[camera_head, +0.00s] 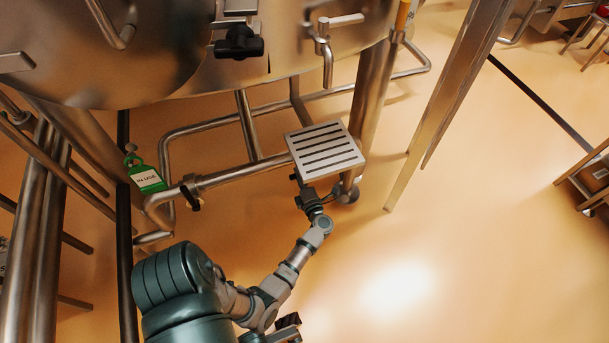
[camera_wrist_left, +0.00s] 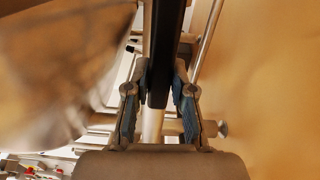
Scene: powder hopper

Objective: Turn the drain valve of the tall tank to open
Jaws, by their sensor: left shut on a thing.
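The tall steel tank (camera_head: 150,50) fills the upper left of the head view. My left gripper (camera_head: 305,190) is low beside its pipework, at the near edge of a slotted plate. In the left wrist view my left gripper (camera_wrist_left: 160,105) is shut on a long black bar-shaped handle (camera_wrist_left: 165,50), with a finger on each side. In the head view only a small dark part (camera_head: 294,177) shows there; the plate hides the area behind. I cannot tell the valve's position.
The slotted plate (camera_head: 325,150) overhangs my gripper. A pipe valve with a black handle (camera_head: 190,198) and a green tag (camera_head: 147,178) reading "IN USE" are to the left. A tap (camera_head: 325,50) and a black knob (camera_head: 240,42) are above. Open floor (camera_head: 450,230) lies right.

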